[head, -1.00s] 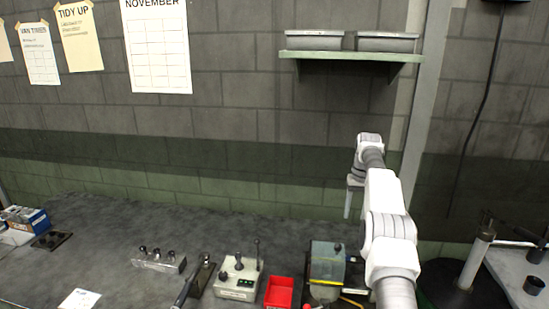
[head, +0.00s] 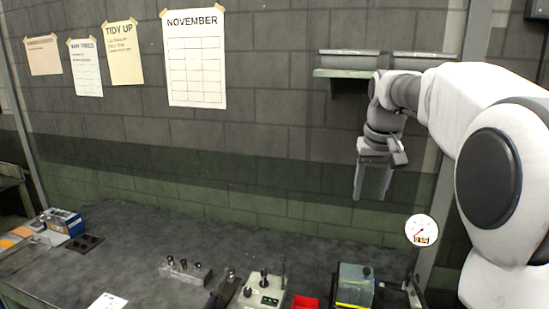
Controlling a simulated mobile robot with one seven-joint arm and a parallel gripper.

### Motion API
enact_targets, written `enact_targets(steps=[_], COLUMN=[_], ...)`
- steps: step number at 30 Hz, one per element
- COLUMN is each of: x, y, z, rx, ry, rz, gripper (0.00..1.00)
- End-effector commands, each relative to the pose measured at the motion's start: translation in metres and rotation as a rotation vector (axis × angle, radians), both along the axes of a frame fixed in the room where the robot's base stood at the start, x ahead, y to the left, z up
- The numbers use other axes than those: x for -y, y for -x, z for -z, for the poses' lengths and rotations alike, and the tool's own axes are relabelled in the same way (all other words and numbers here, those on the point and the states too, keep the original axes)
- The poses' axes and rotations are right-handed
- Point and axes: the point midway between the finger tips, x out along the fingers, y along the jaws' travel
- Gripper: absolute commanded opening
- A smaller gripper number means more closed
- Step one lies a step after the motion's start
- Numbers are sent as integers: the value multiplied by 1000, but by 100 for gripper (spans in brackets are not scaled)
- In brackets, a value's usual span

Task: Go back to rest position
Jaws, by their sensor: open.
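My gripper (head: 372,197) hangs from my white arm at the right of the head view. Its two fingers point down and stand apart, with nothing between them. It is in the air in front of the wall, above the back of the bench and clear of everything on it. My arm reaches in from the right edge, bent high with the wrist turned down.
The dark bench (head: 140,255) holds a metal block with knobs (head: 186,271), a control box (head: 262,290), a red bin (head: 305,302) and a clear-covered machine (head: 355,284). A round gauge (head: 421,230) stands to the right. A shelf (head: 385,73) with grey trays is behind my arm.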

Motion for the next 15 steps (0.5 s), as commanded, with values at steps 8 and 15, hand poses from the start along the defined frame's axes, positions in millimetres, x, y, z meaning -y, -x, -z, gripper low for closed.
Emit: enact_targets(steps=[8, 15], x=[-30, -48], y=[92, 170], z=[-13, 3], rx=[75, 138], ry=[9, 10], rz=[-29, -53], gripper=[52, 52])
